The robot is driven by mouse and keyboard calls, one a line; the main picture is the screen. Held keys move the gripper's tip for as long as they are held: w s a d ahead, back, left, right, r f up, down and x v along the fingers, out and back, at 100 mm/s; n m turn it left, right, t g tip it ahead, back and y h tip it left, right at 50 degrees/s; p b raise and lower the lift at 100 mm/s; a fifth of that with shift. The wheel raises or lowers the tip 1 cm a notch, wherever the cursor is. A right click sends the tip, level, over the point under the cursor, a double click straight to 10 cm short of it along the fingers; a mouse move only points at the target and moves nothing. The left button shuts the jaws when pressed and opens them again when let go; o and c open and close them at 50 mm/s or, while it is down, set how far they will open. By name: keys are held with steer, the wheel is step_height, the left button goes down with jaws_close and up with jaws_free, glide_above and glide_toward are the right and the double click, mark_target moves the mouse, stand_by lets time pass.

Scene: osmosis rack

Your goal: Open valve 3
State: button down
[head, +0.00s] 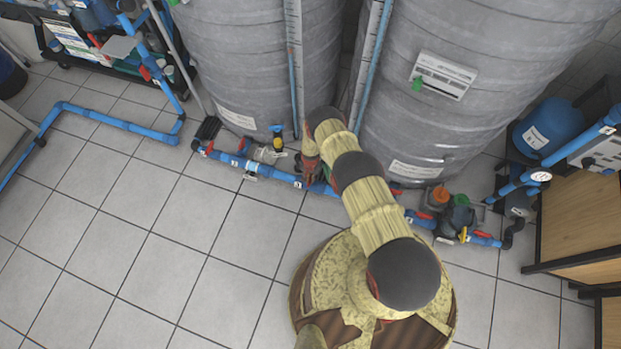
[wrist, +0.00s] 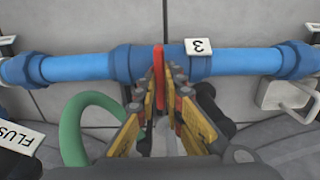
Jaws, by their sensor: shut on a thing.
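Valve 3 sits on the blue pipe (wrist: 105,66), beside a white label with the number 3 (wrist: 198,46). Its thin red handle (wrist: 158,65) stands across the pipe in the wrist view. My gripper (wrist: 164,82) is shut on the red handle, with a fingertip on each side of it. In the head view my gripper (head: 312,172) is at the pipe run between the two tanks, and my arm hides much of the valve there. The lower part of the handle is hidden between the fingers.
Two large grey tanks (head: 240,60) stand behind the pipe. A green hose (wrist: 72,130) curves close to the left of my fingers. Other valves and a pump (head: 459,213) lie along the pipe to the right. The tiled floor (head: 130,230) at front left is clear.

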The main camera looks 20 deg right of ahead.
steer(key=n, duration=0.5)
steer(key=shift+n, duration=0.4)
steer(key=n, duration=1.2)
stand_by(0.4)
steer(key=c, duration=1.9)
jaws_free()
